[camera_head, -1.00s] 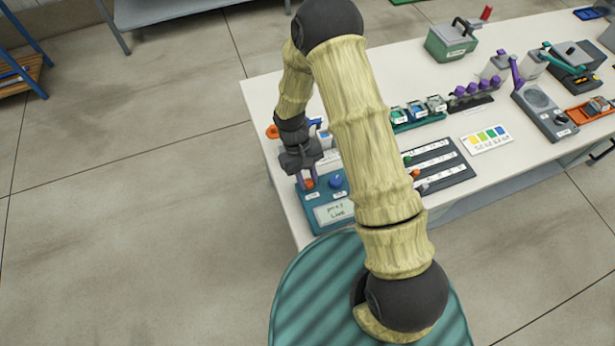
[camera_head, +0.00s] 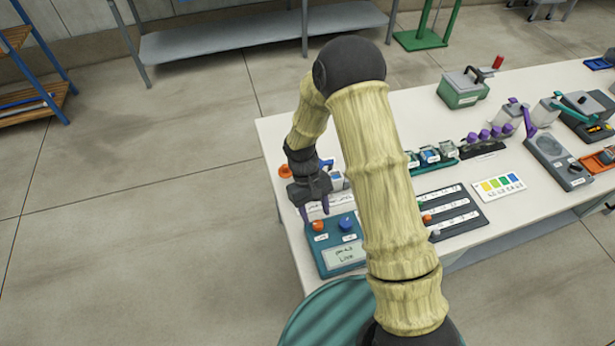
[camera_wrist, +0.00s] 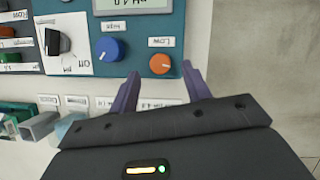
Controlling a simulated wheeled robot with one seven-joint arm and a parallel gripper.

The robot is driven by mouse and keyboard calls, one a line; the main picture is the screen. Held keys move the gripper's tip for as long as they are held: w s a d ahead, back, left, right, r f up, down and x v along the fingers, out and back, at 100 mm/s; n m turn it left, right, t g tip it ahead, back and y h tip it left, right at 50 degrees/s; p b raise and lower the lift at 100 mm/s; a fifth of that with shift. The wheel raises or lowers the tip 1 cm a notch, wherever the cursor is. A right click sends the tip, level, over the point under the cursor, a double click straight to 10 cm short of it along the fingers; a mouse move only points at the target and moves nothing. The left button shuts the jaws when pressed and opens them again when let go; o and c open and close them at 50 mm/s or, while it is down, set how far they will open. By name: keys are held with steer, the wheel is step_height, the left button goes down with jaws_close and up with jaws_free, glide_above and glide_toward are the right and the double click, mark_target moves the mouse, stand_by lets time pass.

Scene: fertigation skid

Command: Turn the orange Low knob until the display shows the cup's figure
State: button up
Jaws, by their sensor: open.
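The orange Low knob (camera_head: 318,226) sits on the teal meter box (camera_head: 327,262) at the table's near left corner. In the wrist view the orange knob (camera_wrist: 160,64) has a pale pointer line and a "Low" label above it. The blue High knob (camera_wrist: 108,49) is beside it. The display (camera_head: 345,255) reads what looks like "pH 4.0" with "Live" below. My gripper (camera_head: 316,212) is open and empty. In the wrist view its purple fingers (camera_wrist: 160,80) are spread on the near side of the orange knob, apart from it. I cannot make out the cup or its figure.
A black knob (camera_wrist: 57,42) on a white plate is left of the blue one in the wrist view. A dark slotted board (camera_head: 450,212), a colour chart (camera_head: 498,186) and several small bottles share the table. Floor is free left of the table.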

steer(key=b+v, duration=0.1)
steer(key=v, duration=1.3)
steer(key=shift+r, duration=0.2)
steer(key=shift+w, duration=0.15)
steer(key=s+d+r+m+t+y, duration=0.1)
steer(key=s+d+r+m+t, duration=0.1)
steer(key=s+d, duration=0.4)
steer(key=s+d+r+m+t+y, duration=0.1)
steer(key=s+d+r+m+t, duration=0.2)
steer(key=s+d, duration=0.3)
steer(key=d+t, duration=0.1)
steer(key=d, duration=0.1)
steer(key=shift+s+d+r+m, duration=0.2)
steer(key=shift+s+d+m, duration=0.1)
steer(key=shift+d+m, duration=0.1)
steer(key=shift+c, duration=0.2)
stand_by(1.4)
